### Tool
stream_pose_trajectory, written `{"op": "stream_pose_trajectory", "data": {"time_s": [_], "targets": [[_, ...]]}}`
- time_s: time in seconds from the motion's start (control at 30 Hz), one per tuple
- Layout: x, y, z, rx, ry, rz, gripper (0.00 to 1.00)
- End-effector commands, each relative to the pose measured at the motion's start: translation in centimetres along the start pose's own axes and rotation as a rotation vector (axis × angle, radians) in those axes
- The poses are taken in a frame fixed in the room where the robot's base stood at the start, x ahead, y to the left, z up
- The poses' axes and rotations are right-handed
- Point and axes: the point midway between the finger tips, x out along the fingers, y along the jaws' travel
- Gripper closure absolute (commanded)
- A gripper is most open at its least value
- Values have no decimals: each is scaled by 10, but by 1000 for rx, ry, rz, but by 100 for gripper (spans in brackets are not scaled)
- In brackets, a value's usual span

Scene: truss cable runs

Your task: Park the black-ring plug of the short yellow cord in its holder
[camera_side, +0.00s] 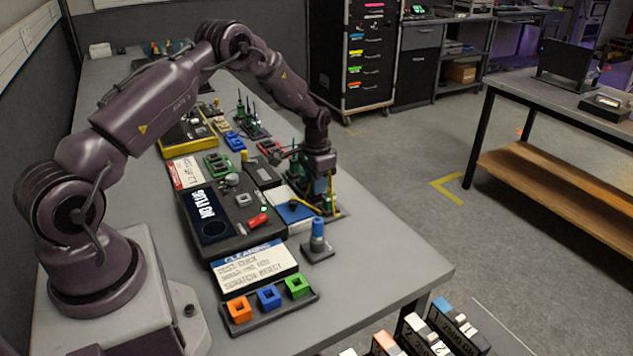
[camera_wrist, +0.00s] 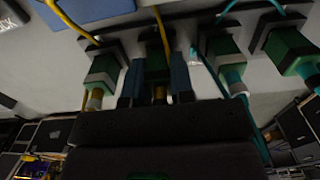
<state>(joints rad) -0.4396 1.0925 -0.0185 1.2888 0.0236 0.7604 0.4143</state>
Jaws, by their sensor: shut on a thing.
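In the wrist view, my gripper (camera_wrist: 155,86) has its two blue-padded fingers closed on either side of a green plug (camera_wrist: 157,48) with a yellow cord. A brass tip shows between the fingers; I cannot make out a black ring clearly. In the side view, my gripper (camera_side: 322,188) is low over the rail near the table's right edge, largely hiding the plugs.
Two green plugs with teal cords (camera_wrist: 222,55) (camera_wrist: 290,45) stand close to the right of the held plug. In the side view, a blue-topped post (camera_side: 317,236) stands in front of my gripper. A tray of coloured square blocks (camera_side: 268,298) lies nearer. The front right tabletop is clear.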

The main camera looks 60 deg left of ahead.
Motion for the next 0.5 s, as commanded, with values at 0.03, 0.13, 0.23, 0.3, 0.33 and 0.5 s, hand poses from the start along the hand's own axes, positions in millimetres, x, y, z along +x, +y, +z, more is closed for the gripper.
{"op": "stream_pose_trajectory", "data": {"time_s": [0.03,0.13,0.23,0.3,0.33,0.5], "targets": [[1,0,0,0,0,0,100],[3,0,0,0,0,0,100],[5,0,0,0,0,0,100],[6,0,0,0,0,0,100],[7,0,0,0,0,0,100],[7,0,0,0,1,0,100]]}}
